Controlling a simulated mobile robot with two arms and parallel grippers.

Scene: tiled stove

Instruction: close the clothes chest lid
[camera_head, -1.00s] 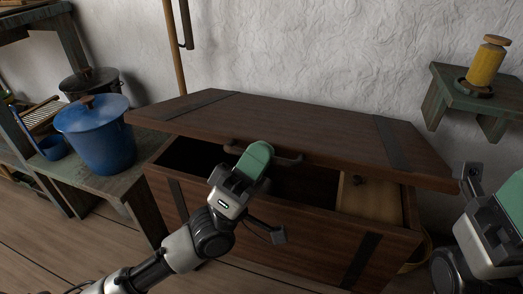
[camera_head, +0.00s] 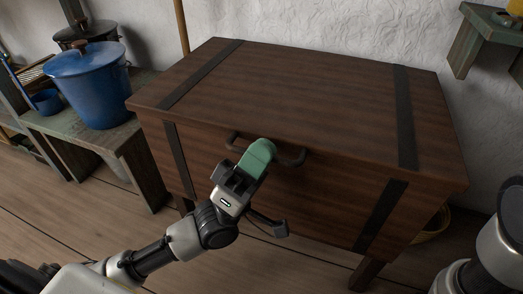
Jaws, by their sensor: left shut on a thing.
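The clothes chest (camera_head: 270,203) is a dark brown wooden box with black straps, in the middle of the head view. Its lid (camera_head: 300,95) lies flat on the box, and I see no gap along the front edge. A dark curved handle (camera_head: 291,161) is at the lid's front. My left gripper (camera_head: 257,158), with green fingers, is shut on the handle in front of the chest. My right arm shows at the lower right edge, but its gripper is out of view.
A blue lidded pot (camera_head: 90,88) stands on a low bench (camera_head: 85,133) left of the chest. A dark pot (camera_head: 88,33) is behind it. A wall shelf (camera_head: 487,32) is at the upper right. A yellow basket (camera_head: 433,226) is partly hidden behind the chest's right side.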

